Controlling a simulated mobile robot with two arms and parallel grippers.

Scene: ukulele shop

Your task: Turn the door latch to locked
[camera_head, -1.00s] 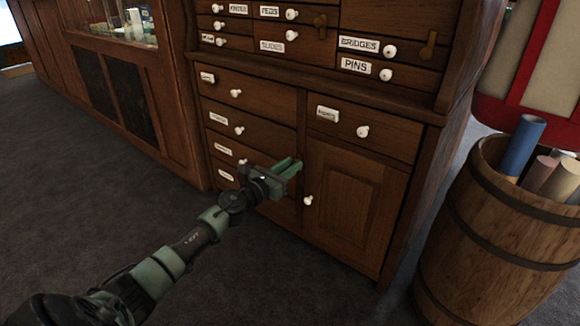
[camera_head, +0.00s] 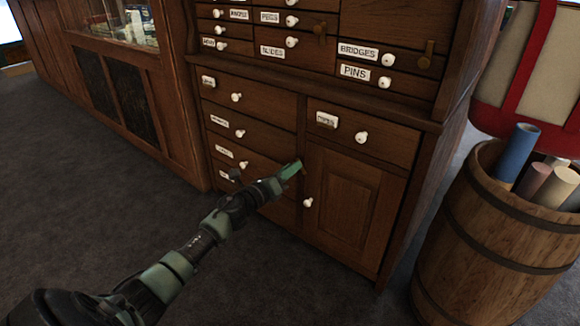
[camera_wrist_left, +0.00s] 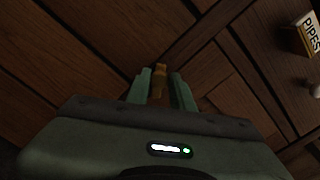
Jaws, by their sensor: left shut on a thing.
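My left gripper (camera_head: 291,171) reaches from the lower left to the upright between the drawers and the small cabinet door (camera_head: 345,205). In the left wrist view its two green fingers (camera_wrist_left: 159,86) are shut on a brass-coloured latch (camera_wrist_left: 159,78), one finger on each side. The latch is hidden by the gripper in the head view. The door is flush in its frame, and its white knob (camera_head: 308,202) is just right of and below the fingertips. My right gripper is in neither view.
Labelled drawers with white knobs surround the door, including the "PIPES" drawer (camera_wrist_left: 303,34) above it. Another brass latch (camera_head: 427,54) sits higher on the cabinet. A wooden barrel (camera_head: 500,240) of rolled tubes stands at right. The carpet (camera_head: 100,210) at left is clear.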

